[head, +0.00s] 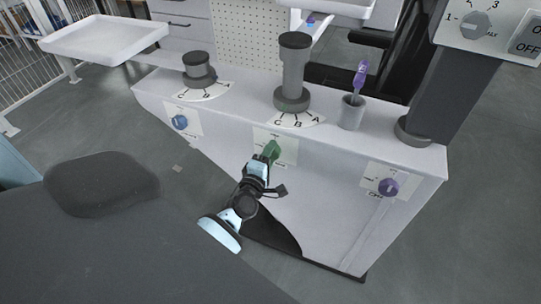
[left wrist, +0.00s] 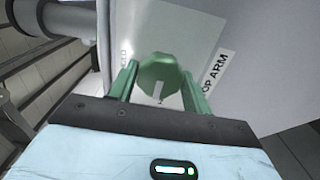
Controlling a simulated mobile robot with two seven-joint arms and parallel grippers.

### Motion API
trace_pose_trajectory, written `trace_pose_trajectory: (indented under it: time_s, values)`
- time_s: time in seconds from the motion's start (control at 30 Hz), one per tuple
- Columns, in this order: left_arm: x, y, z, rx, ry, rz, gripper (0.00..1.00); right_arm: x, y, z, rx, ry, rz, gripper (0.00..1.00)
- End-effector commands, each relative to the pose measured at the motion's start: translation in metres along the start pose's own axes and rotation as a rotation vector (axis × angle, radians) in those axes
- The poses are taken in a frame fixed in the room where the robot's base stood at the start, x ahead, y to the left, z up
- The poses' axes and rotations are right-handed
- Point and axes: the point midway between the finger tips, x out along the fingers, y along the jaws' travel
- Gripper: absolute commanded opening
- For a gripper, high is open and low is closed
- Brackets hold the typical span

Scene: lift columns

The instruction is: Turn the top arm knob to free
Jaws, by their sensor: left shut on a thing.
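The green top arm knob (head: 273,149) sits on a white label plate (head: 288,147) on the front of the grey cabinet. My left gripper (head: 268,158) reaches it from the front and is shut on it. In the left wrist view the knob (left wrist: 160,76) lies between the two green fingers, with a pale pointer line on its face. Beside it the label (left wrist: 216,70) reads "OP ARM", its start cut off. The lock and free marks are not readable. My right gripper is not in view.
A blue knob (head: 180,122) is left on the cabinet front and a purple knob (head: 388,187) right. On top stand a short column (head: 199,70), a taller column (head: 293,75), a cup (head: 352,113) and a thick dark post (head: 440,85). A white tray (head: 105,38) is back left.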

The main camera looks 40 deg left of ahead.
Motion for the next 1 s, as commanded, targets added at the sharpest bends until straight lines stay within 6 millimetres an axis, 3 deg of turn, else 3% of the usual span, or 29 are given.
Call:
trace_pose_trajectory:
  time_s: [0.57, 0.6, 0.73, 1.0]
  values:
    - [-0.0003, -0.0004, 0.0002, -0.033, 0.000, -0.001, 0.26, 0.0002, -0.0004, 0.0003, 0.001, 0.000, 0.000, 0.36]
    - [-0.0003, -0.0005, 0.0002, -0.033, 0.000, -0.001, 0.53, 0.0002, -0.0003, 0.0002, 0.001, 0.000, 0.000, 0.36]
    - [-0.0003, -0.0004, 0.0001, -0.031, 0.000, -0.001, 0.70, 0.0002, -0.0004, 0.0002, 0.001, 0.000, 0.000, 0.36]
    - [-0.0006, -0.0003, 0.0001, -0.030, 0.000, -0.001, 0.70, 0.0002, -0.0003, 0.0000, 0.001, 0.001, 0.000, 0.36]
